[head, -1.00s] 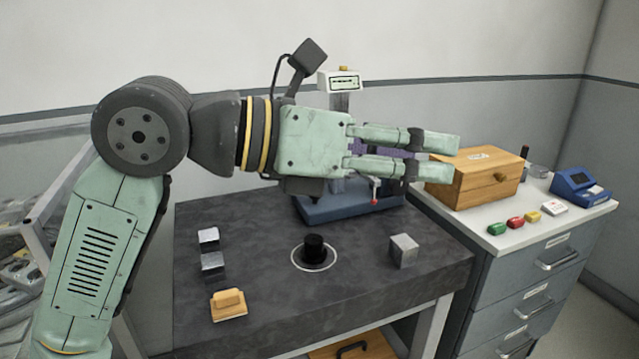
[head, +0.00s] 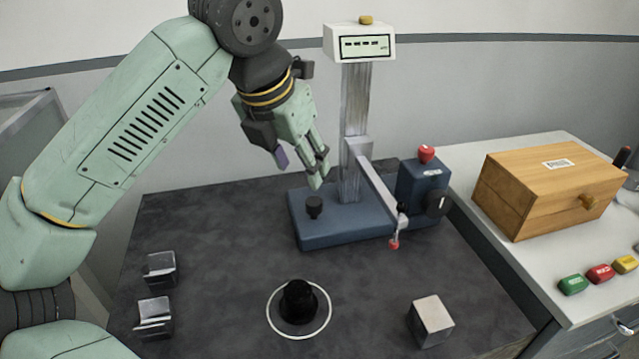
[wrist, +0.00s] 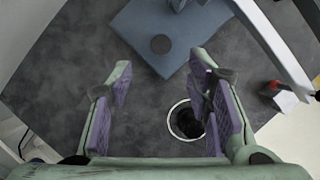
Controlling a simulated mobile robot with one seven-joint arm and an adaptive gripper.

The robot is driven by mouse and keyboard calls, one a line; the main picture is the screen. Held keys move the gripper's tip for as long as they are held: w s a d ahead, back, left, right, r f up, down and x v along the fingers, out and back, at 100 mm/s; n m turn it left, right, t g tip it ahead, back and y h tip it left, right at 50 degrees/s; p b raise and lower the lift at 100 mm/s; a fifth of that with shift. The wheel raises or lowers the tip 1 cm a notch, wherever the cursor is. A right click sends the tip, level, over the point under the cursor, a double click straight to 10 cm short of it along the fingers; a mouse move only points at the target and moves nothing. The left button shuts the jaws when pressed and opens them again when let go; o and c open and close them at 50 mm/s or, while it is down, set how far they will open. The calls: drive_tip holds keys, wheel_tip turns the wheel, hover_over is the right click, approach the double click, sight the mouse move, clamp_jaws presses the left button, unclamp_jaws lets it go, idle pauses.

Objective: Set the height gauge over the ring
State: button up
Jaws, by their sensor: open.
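The height gauge (head: 357,130) stands upright at the back of the dark table, with a blue base, a metal column, a white display head and a side arm ending in a red tip. The white ring (head: 272,318) lies on the table in front of it, with a black knob-like piece (head: 298,302) standing inside. My gripper (head: 317,176) is open and empty, tilted downward in the air left of the gauge's column. In the wrist view its fingers (wrist: 165,95) are spread, the blue base (wrist: 168,38) is beyond them, and the right finger partly hides the ring (wrist: 174,128).
Two metal blocks (head: 158,290) lie at the table's left, and a grey cube (head: 430,321) at its right. A side cabinet holds a wooden box (head: 547,187) and coloured pieces (head: 600,274). The table between the ring and gauge base is clear.

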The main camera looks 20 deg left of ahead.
sight(314, 201)
drive_tip(key=p+x, duration=0.2)
drive_tip(key=x, duration=0.8)
drive_tip(key=shift+d+f, duration=0.1)
drive_tip(key=shift+c, duration=0.2)
clamp_jaws()
idle(0.4)
